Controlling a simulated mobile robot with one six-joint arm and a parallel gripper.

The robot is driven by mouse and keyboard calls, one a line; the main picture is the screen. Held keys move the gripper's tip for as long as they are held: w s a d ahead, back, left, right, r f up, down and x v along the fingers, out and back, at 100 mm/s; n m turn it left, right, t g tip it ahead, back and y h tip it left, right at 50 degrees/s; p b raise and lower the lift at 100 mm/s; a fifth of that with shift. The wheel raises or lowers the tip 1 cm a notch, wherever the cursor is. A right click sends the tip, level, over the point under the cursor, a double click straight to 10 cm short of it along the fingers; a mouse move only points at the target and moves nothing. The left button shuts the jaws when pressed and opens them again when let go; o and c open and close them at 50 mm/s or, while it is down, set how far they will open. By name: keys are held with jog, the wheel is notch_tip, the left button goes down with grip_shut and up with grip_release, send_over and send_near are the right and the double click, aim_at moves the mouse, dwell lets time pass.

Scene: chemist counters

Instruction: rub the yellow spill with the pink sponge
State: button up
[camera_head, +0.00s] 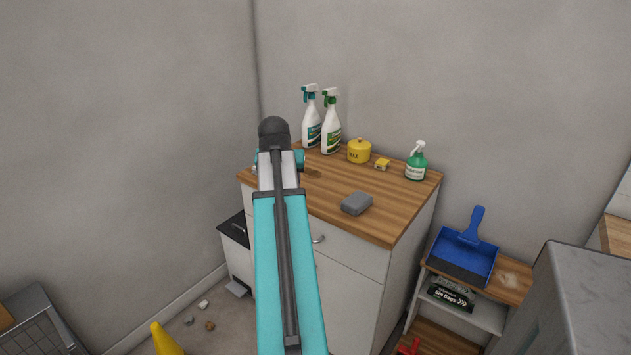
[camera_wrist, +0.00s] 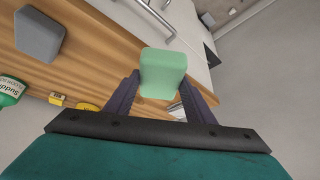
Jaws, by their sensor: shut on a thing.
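In the wrist view my gripper (camera_wrist: 160,84) is shut on a pale green sponge-like block (camera_wrist: 163,72). The block is held between the two dark fingers, over the edge of the wooden counter top (camera_wrist: 100,62). In the head view my arm hides the gripper and the block at the counter's left end. I see no pink sponge in either view. No yellow spill can be made out; a small brownish mark (camera_head: 312,172) shows on the counter just right of my arm.
On the counter top (camera_head: 395,213) are a grey sponge (camera_head: 356,203), a yellow pot (camera_head: 359,151), a small yellow item (camera_head: 382,164), two white spray bottles (camera_head: 331,125) and a green spray bottle (camera_head: 416,162). A blue dustpan (camera_head: 465,254) lies on a low shelf.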

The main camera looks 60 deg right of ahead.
jog(key=w+a+n+t+y, duration=0.25)
jog(key=w+a+n, duration=0.35)
jog(key=w+a, duration=1.85)
jog(key=w+a+n+y, duration=0.1)
jog(key=a+n, duration=0.1)
jog(key=a, duration=0.9)
jog(key=w+a+f+n+y, duration=0.1)
jog(key=a+n, duration=0.2)
jog(key=a, duration=0.9)
jog(key=w+a+n+t+y, duration=0.1)
jog(key=w+a+n, duration=0.1)
jog(key=a, duration=0.9)
jog(key=shift+a+f, duration=0.25)
jog(key=shift+a, duration=0.15)
